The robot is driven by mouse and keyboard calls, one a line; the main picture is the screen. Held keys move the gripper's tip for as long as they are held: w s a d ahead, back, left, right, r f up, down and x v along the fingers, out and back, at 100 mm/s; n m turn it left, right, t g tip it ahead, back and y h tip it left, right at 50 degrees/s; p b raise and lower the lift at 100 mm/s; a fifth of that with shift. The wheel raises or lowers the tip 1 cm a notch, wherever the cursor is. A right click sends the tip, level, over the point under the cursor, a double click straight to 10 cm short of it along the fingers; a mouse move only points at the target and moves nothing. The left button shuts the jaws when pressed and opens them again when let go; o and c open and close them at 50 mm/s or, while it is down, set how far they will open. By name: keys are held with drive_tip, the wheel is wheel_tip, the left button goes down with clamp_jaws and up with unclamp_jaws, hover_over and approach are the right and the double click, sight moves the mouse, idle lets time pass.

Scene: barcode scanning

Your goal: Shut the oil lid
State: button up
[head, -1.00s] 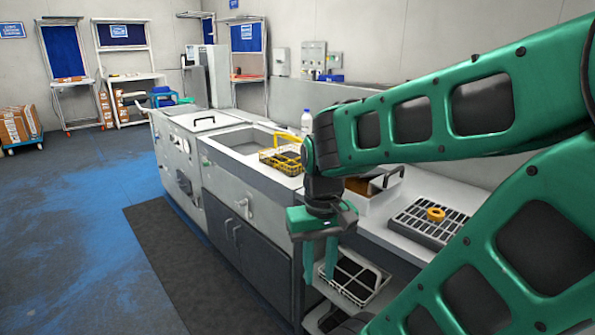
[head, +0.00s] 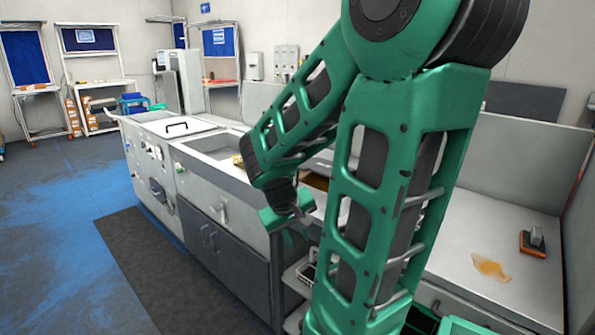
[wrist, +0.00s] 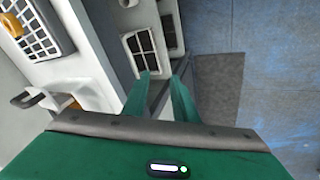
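A flat lid (head: 200,125) with a black bar handle lies on the far left end of the long grey counter unit in the head view; I cannot tell if it is the oil lid. A box with brown contents (head: 315,181) is mostly hidden behind my arm. In the wrist view a black handle (wrist: 26,99) stands beside brown contents (wrist: 62,101) at the left. My gripper (head: 292,238) hangs in front of the counter's front side, pointing down. In the wrist view its two green fingers (wrist: 160,82) are apart with nothing between them.
An open basin (head: 210,143) is set in the counter. Floor is free at the left.

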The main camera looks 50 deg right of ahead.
drive_tip(key=w+d+r+n+h, duration=0.3)
drive_tip(key=w+d+h, duration=0.3)
drive_tip(key=d, duration=0.4)
drive_tip(key=n+t+h, duration=0.4)
drive_tip(key=n, duration=0.1)
approach(301, 167)
drive_tip(key=x, duration=1)
drive_tip(key=shift+w+d+f, duration=0.15)
drive_tip(key=shift+d+f, duration=0.05)
drive_tip(key=shift+f, duration=0.1)
drive_tip(key=shift+c, duration=0.4)
clamp_jaws()
drive_tip(key=shift+a+f, duration=0.1)
